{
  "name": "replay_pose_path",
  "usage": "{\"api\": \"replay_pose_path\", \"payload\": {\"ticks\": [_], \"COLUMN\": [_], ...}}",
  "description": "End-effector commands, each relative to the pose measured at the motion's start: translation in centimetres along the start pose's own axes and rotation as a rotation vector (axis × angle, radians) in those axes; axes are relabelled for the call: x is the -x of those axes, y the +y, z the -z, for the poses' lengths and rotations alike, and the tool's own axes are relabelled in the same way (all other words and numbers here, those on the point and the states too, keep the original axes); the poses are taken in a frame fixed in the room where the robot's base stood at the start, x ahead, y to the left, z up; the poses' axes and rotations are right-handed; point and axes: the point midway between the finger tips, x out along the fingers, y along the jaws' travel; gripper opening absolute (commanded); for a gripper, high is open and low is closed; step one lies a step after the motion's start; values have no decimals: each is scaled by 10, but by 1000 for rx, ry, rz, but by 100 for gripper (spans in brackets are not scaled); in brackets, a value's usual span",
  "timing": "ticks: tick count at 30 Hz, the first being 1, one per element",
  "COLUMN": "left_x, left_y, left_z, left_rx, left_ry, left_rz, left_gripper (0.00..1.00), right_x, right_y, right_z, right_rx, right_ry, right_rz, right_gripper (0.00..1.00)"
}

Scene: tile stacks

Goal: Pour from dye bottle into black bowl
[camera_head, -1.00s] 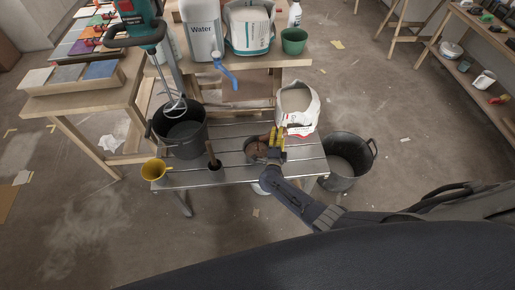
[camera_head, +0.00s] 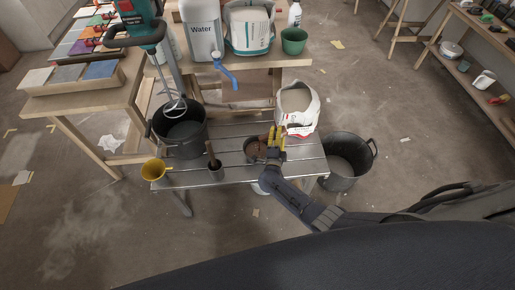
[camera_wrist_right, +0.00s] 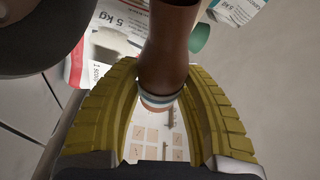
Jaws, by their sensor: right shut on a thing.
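My right gripper (camera_head: 272,141), with yellow fingers, is over the right part of the slatted bench. In the right wrist view the fingers (camera_wrist_right: 162,125) are closed around a brown, rounded handle-like thing (camera_wrist_right: 168,55) with a pale and teal end. I cannot tell whether it is the dye bottle. A dark round bowl (camera_head: 248,152) with brown contents is just left of the gripper; whether the two touch is unclear. A dark rounded thing also fills the upper left corner of the wrist view. My left gripper is not in view.
A large black bucket (camera_head: 165,144) with a mixer's whisk in it stands on the bench's left. An open white bag (camera_head: 298,108) stands behind right. Another black bucket (camera_head: 342,175) is on the floor.

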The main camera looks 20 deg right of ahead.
Motion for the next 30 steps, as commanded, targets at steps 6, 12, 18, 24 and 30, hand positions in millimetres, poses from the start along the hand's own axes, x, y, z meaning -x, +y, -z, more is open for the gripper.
{"api": "replay_pose_path", "payload": {"ticks": [6, 12, 18, 24, 30], "left_x": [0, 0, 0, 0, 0], "left_y": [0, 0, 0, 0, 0], "left_z": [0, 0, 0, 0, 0], "left_rx": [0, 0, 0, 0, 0], "left_ry": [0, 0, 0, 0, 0], "left_rz": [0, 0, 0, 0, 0], "left_gripper": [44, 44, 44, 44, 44], "right_x": [0, 0, 1, 1, 1], "right_y": [-2, -3, -5, -6, -7], "right_z": [0, 0, -1, -1, -1], "right_rx": [16, 31, 47, 62, 78], "right_ry": [1, 2, 3, 5, 6], "right_rz": [7, 13, 20, 26, 33], "right_gripper": [8, 8, 8, 8, 8]}}
